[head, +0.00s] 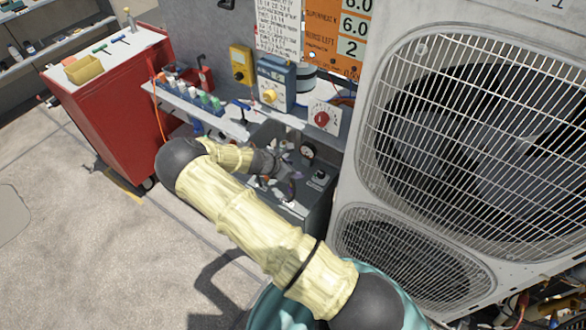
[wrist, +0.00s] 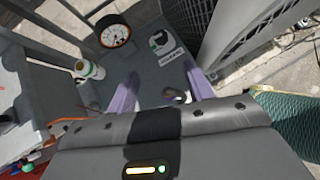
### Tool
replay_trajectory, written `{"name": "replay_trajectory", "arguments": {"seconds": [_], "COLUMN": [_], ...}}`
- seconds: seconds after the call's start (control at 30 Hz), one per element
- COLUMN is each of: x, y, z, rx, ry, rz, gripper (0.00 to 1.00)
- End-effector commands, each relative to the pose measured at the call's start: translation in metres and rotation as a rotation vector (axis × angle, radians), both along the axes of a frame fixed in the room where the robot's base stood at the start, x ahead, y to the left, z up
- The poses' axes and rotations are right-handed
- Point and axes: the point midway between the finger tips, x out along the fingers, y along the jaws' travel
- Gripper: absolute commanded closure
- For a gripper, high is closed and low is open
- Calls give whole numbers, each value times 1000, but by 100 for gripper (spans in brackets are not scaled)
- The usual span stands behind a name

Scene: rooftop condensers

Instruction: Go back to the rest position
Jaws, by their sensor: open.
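My gripper (wrist: 160,90) is open, its two purple fingers apart, over a dark grey box top in the wrist view. A small pale and dark piece (wrist: 176,97) shows between the fingers; I cannot tell what it is or whether they touch it. In the head view my arm, in a pale yellow sleeve, reaches to the grey box (head: 310,207) below the shelf. The gripper there is small and partly hidden among the box's fittings. A round dial gauge (wrist: 114,31) stands on the box beyond the fingers; it also shows in the head view (head: 307,150).
A large condenser unit (head: 352,180) stands close on the right. A shelf (head: 228,127) with bottles and a blue instrument (head: 277,84) is behind. A red cart (head: 118,115) stands at left. A white and green cylinder (wrist: 90,69) is near the gauge. The floor at lower left is clear.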

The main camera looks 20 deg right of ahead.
Motion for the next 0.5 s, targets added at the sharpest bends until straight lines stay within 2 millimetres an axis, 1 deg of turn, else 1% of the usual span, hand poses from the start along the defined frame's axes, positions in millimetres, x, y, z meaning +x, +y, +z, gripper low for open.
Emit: {"name": "replay_trajectory", "arguments": {"seconds": [0.33, 0.43, 0.5], "x": [-1, -5, -11], "y": [-1, -2, -2], "z": [1, 6, 13], "rx": [6, 36, 78], "ry": [-4, -24, -52], "rz": [-8, -55, -117], "gripper": [48, 48, 48]}}
